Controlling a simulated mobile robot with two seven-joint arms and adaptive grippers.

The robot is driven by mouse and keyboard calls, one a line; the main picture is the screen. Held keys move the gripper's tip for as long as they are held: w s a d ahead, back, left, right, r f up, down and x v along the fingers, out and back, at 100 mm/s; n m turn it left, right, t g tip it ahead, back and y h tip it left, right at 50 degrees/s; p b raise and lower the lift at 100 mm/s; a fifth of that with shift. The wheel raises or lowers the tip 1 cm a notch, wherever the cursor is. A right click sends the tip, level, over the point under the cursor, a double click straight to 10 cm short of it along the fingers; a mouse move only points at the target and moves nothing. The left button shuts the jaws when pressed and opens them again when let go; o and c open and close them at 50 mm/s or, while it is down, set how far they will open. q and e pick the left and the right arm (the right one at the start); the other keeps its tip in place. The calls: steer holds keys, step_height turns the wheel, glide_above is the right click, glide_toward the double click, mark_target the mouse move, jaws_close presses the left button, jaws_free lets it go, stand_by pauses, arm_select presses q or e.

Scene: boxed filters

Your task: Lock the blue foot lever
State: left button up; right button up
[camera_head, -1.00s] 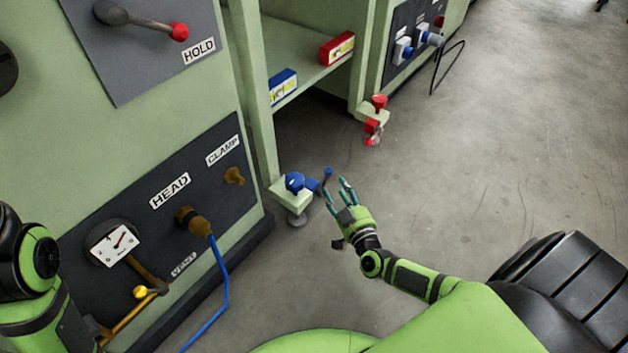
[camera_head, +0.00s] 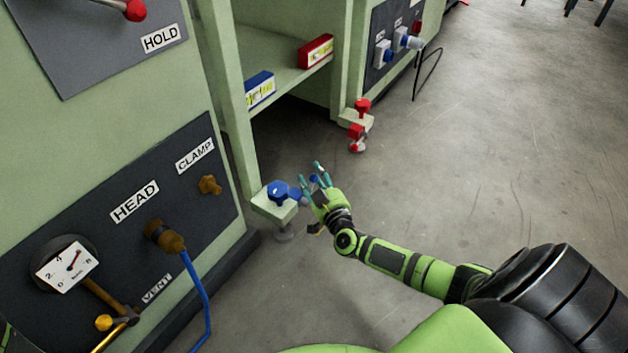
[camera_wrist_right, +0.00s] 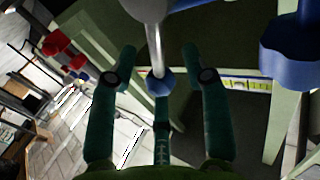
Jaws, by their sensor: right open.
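The blue foot lever (camera_head: 278,190) sits on a pale green foot at the cabinet's front corner, and its arm points right toward my right gripper. My right gripper (camera_head: 311,175) is open, with its teal fingers at the lever's outer end. In the right wrist view, a grey rod with a blue tip (camera_wrist_right: 160,83) lies between the open fingers of the right gripper (camera_wrist_right: 160,60). Contact cannot be told. A large blue knob (camera_wrist_right: 290,55) shows at the upper right there. My left gripper is not in view.
A red foot lever (camera_head: 358,127) stands on the farther foot. A blue box (camera_head: 260,90) and a red box (camera_head: 316,51) lie on the shelf. A blue hose (camera_head: 204,300) hangs from the HEAD panel. The floor (camera_head: 500,150) at right is clear.

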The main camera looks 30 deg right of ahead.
jaws_close()
